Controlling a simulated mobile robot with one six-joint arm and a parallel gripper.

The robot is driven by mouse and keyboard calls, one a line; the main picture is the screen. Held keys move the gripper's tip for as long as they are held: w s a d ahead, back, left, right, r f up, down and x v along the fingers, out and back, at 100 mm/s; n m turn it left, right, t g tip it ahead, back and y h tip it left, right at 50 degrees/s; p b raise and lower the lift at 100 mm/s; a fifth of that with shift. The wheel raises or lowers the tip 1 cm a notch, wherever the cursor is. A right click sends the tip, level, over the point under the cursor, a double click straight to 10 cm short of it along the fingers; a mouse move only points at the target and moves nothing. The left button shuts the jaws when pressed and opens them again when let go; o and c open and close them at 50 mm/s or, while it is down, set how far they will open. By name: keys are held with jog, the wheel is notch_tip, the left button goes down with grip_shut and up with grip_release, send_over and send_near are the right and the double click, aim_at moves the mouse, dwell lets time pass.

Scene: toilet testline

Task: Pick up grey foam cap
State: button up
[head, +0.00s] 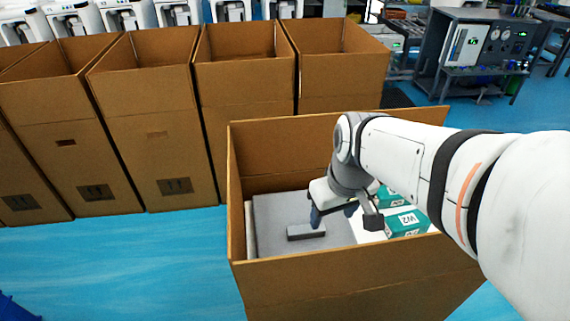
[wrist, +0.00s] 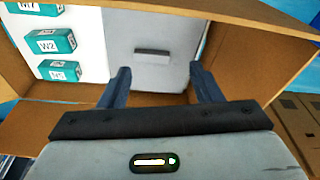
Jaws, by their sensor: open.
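The grey foam cap is a flat grey slab (head: 275,210) inside the open cardboard box, covering its left part in the head view. A raised grey block (head: 306,232) sits on the slab. In the wrist view the slab (wrist: 130,72) lies ahead of my gripper, with the block (wrist: 152,52) between the lines of the fingers. My gripper (wrist: 158,80) is open and empty, its two dark fingers spread apart above the box. In the head view my gripper (head: 333,215) is inside the box opening, just right of the block; the far finger is partly hidden.
The open cardboard box (head: 350,285) has high walls around my gripper. Teal boxes (head: 407,223), one marked W2, lie on a white surface right of the slab. Several tall open cartons (head: 150,130) stand behind, with blue floor (head: 130,260) in front.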

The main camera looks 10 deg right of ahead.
jog(key=w+d+f+n+g+y+b, duration=0.1)
jog(key=w+f+n+y+b, duration=0.1)
jog(key=w+f+n+b, duration=0.55)
jog(key=n+g+y+b, duration=0.1)
jog(key=n+y+b, duration=0.15)
jog(key=n, duration=0.55)
send_near(307, 228)
jog(key=shift+s+a+f+h+b, duration=0.25)
jog(key=shift+f+b, duration=0.05)
jog(key=shift+f, duration=0.2)
jog(key=shift+w+f, duration=0.15)
jog(key=shift+f, duration=0.15)
jog(key=x, duration=0.5)
jog(key=b+x, duration=0.1)
jog(key=x, duration=0.1)
jog(key=shift+a, duration=0.4)
jog(key=shift+c, duration=0.5)
grip_shut()
